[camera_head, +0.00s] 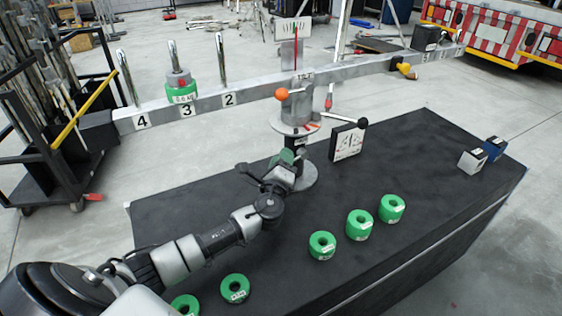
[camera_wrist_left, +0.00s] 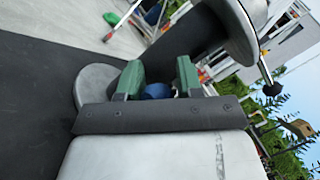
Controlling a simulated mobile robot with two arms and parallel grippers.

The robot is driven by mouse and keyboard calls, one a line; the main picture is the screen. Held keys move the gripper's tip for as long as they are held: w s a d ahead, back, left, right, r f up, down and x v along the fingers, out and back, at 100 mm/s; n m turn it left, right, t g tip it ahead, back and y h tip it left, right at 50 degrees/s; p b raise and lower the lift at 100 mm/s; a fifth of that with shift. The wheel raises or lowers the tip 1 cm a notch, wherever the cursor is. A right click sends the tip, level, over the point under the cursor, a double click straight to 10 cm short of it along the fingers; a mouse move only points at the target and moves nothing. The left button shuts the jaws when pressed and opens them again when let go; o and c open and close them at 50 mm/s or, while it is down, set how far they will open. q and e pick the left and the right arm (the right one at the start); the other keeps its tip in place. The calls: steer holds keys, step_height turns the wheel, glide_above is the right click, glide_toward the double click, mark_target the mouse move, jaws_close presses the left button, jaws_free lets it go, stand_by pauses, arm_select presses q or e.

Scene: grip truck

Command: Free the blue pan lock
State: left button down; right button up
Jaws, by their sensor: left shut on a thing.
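The balance stand (camera_head: 299,150) rises from the black table, with a round grey base and a grey head carrying an orange knob (camera_head: 281,94). The blue pan lock (camera_wrist_left: 157,91) shows in the left wrist view as a rounded blue piece between two green fingers. It is hidden behind my gripper in the head view. My left gripper (camera_head: 281,158) is at the lower part of the stand's column, above the base; it also shows in the left wrist view (camera_wrist_left: 160,78). It is shut on the blue pan lock. My right gripper is not in view.
A long numbered beam (camera_head: 260,92) crosses above the table, with a green weight (camera_head: 181,93) on peg 3. Several green weights (camera_head: 359,225) stand on the black table (camera_head: 420,170). A white panel with a black-knobbed lever (camera_head: 347,143) stands right of the column.

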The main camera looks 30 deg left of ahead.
arm_select(q)
steer(key=shift+s+d+f, duration=0.1)
steer(key=shift+d+f, duration=0.25)
steer(key=shift+f, duration=0.2)
steer(key=c, duration=1.1)
jaws_free()
steer(key=o, duration=0.4)
steer(key=shift+w, duration=0.25)
steer(key=shift+o, duration=0.2)
steer(key=shift+r, duration=0.2)
steer(key=shift+s, duration=0.1)
steer(key=v, duration=1)
steer(key=shift+s+d, duration=0.1)
steer(key=shift+s, duration=0.25)
